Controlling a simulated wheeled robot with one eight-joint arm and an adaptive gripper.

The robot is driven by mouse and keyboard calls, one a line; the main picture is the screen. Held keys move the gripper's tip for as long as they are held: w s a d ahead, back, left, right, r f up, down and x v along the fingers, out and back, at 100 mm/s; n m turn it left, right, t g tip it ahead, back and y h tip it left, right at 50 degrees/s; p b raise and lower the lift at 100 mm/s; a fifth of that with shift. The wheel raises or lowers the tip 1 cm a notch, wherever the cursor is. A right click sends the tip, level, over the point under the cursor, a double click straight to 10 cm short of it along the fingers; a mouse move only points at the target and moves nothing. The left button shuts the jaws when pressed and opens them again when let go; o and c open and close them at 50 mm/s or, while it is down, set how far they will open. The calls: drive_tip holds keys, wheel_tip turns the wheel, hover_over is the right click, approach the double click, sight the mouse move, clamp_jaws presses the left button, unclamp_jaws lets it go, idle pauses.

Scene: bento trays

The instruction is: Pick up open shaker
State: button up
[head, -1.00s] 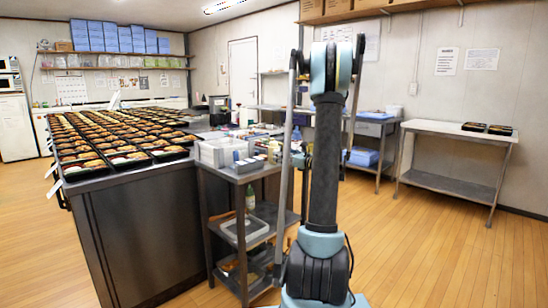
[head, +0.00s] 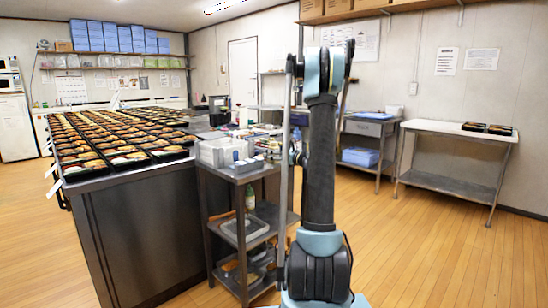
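I cannot single out an open shaker. Several small containers (head: 243,166) stand on the top of a metal cart (head: 222,174), too small to tell apart. More small items (head: 268,148) crowd the surface behind and to the right of them. My arm stands upright in the middle of the head view and covers part of that area. My gripper is not visible, so its state and anything in it are hidden.
A white bin (head: 213,152) stands on the cart's left side. A long steel counter (head: 135,235) full of bento trays (head: 125,159) is to the left. A side table (head: 455,133) with two trays is at the right. The wooden floor (head: 430,250) at the right is clear.

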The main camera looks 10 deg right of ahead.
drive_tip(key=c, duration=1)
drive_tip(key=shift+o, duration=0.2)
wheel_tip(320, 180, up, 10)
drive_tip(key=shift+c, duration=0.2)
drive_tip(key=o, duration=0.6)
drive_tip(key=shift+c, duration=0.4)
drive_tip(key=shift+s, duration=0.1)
